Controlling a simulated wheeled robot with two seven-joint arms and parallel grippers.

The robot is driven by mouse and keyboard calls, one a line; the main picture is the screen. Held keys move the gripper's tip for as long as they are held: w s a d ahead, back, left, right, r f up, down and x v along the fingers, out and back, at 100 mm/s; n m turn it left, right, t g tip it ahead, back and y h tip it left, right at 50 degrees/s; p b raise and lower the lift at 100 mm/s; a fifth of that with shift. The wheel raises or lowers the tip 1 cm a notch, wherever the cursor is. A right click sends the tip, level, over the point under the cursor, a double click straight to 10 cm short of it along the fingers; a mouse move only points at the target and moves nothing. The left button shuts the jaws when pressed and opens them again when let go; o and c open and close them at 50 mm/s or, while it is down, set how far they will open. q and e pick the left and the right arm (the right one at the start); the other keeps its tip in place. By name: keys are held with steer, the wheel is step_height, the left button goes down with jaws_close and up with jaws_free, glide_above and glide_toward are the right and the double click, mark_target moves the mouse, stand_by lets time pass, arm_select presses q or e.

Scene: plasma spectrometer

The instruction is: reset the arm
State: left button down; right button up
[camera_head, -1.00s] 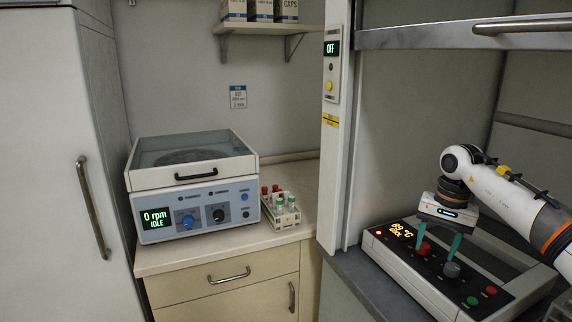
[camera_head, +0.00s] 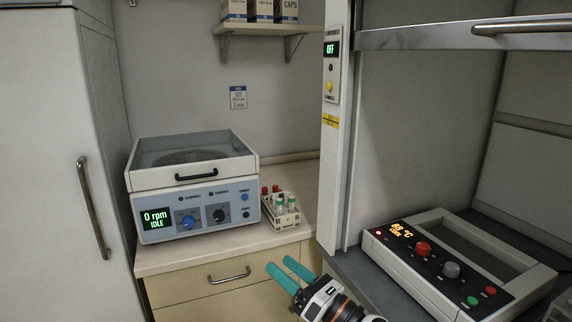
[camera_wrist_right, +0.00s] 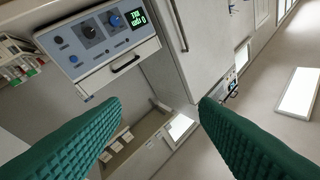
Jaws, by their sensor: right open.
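My right gripper (camera_head: 291,273) shows in the head view at the bottom centre, in front of the drawer cabinet. Its teal fingers are apart, with nothing between them. In the right wrist view the two green ridged fingers (camera_wrist_right: 155,115) are spread wide and empty. The hotplate device (camera_head: 420,278) with a lit display, a red knob (camera_head: 423,248) and a grey knob (camera_head: 451,269) stands at the right, clear of the gripper. My left gripper is in neither view.
A centrifuge (camera_head: 190,190) reading 0 rpm IDLE stands on the counter (camera_head: 165,262), beside a rack of capped tubes (camera_head: 283,215). The fume hood post (camera_head: 337,150) and raised sash (camera_head: 450,38) are at the right. A drawer handle (camera_head: 229,276) lies left of my right gripper.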

steer(key=s+d+f+m+h, duration=0.4)
steer(key=d+f+m+h, duration=0.4)
steer(key=m, duration=0.7)
steer(key=s+d+f+m+h, duration=0.5)
steer(key=d+f+m+h, duration=0.3)
steer(key=m, duration=0.6)
steer(key=s+d+f+m+g, duration=0.2)
steer(key=s+f+m+g, duration=0.3)
steer(key=s, duration=0.6)
steer(key=s+d+f+m+g, duration=0.2)
steer(key=s+f+m+g, duration=0.25)
steer(key=s, duration=0.65)
step_height(320, 180, down, 27)
steer(key=s+g, duration=0.2)
steer(key=s+d+f, duration=0.3)
steer(key=s+f, duration=1.2)
steer(key=s, duration=0.1)
steer(key=shift+f+g+h, duration=0.2)
steer(key=shift+g+h, duration=0.15)
steer(key=shift+h, duration=0.05)
